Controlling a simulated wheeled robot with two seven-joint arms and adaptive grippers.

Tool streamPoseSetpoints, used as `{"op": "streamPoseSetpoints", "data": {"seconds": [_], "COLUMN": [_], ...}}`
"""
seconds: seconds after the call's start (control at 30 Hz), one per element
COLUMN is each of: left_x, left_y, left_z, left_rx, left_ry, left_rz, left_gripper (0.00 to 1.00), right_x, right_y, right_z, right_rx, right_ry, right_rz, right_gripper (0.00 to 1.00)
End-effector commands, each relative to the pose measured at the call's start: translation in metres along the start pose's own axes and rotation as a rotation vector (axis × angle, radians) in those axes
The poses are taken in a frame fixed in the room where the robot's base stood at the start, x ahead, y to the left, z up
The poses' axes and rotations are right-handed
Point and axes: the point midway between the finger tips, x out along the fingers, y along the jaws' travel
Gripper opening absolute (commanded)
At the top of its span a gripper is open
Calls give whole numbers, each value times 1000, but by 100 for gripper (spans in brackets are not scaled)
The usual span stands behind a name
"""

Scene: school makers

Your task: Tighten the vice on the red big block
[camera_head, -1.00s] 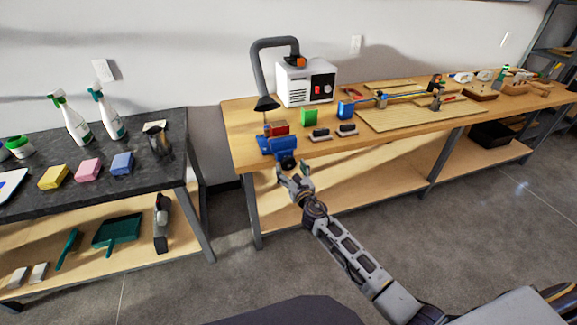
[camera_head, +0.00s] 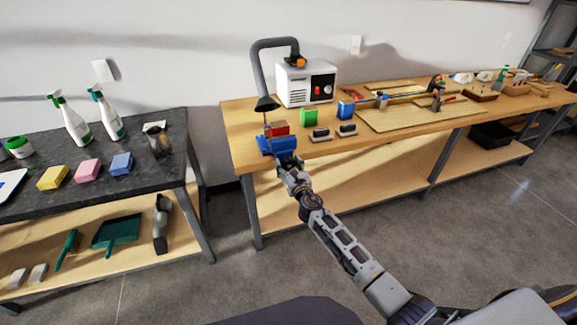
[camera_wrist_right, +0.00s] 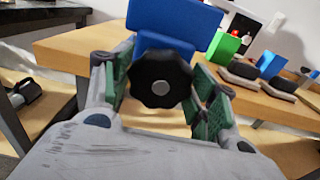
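The blue vice (camera_head: 268,146) sits at the near left corner of the wooden workbench. The red block (camera_head: 278,128) shows at the top of the vice; I cannot tell how closely the jaws meet it. In the right wrist view the vice body (camera_wrist_right: 175,22) is ahead, with its round black knob (camera_wrist_right: 160,80) facing me. My right gripper (camera_head: 287,162) is at the front of the vice. Its green-padded fingers (camera_wrist_right: 160,92) are apart, one on each side of the knob; contact is unclear. The red block is hidden in the wrist view. My left gripper is out of view.
Beside the vice are a green block (camera_head: 309,118), a blue block (camera_head: 346,109) and two dark-topped erasers (camera_head: 320,134). A white machine with a hose (camera_head: 306,84) stands behind. A dark table (camera_head: 35,196) with spray bottles and sponges is at left, across a gap.

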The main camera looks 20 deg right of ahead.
Motion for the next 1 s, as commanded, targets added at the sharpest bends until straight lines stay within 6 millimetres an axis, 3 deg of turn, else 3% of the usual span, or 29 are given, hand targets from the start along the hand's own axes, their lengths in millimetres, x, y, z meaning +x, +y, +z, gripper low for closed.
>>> {"op": "streamPoseSetpoints", "data": {"seconds": [0.2, 0.63, 1.0], "left_x": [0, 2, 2], "left_y": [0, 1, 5], "left_z": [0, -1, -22], "left_rx": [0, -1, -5], "left_ry": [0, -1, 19], "left_rz": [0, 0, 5], "left_gripper": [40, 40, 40], "right_x": [0, 0, 0], "right_y": [0, 0, 0], "right_z": [0, -1, -1], "right_rx": [0, 78, 340], "right_ry": [0, 0, -1], "right_rz": [0, -1, -2], "right_gripper": [30, 30, 30]}}
